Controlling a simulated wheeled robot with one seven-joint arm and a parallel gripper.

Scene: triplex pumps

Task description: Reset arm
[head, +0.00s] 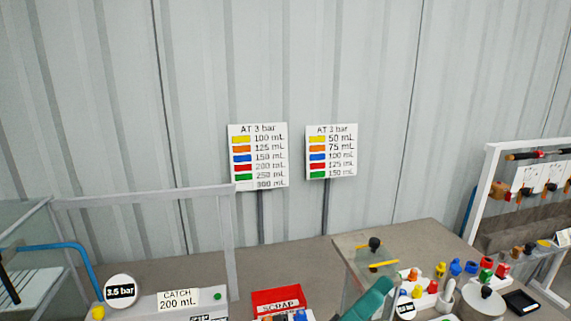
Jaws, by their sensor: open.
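My gripper is not in view; no fingertips show in the head view. A teal, rounded piece rises from the bottom edge, right of centre, in front of the right-hand bench. I cannot tell whether it is part of my arm. What lies below the picture's edge is hidden.
Two colour charts (257,157) (331,152) stand on posts before a corrugated wall. A red SCRAP bin (277,301) sits low centre. A round 3.5 bar sign (120,291) and CATCH 200 mL sign (178,300) stand left. The right bench (420,247) holds several coloured nozzles.

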